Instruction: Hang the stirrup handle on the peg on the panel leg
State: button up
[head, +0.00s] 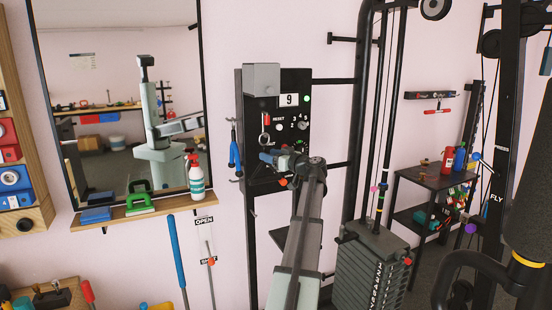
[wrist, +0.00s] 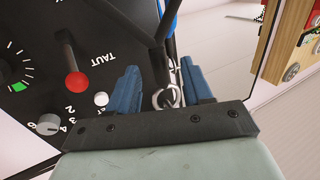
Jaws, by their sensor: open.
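My gripper (head: 265,157) is in front of the lower part of the black panel (head: 290,80), near its left side. In the wrist view its two blue fingers (wrist: 160,78) are apart. A handle with dark forked straps (wrist: 152,42) and a metal ring (wrist: 168,97) shows there, the ring between the fingers. A bit of blue (wrist: 169,22) lies behind the straps; I cannot tell whether it is the handle's grip. A small peg (head: 234,180) sticks out at the panel's left leg. I cannot tell whether the ring is on a peg.
A red knob (wrist: 76,82) and a grey dial (wrist: 48,124) are close beside the fingers. A wooden shelf (head: 150,206) with a spray bottle (head: 196,177) is left. The weight stack (head: 372,270) is right.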

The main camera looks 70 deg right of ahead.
jog(key=shift+x, duration=1.75)
jog(key=shift+c, duration=0.5)
grip_shut()
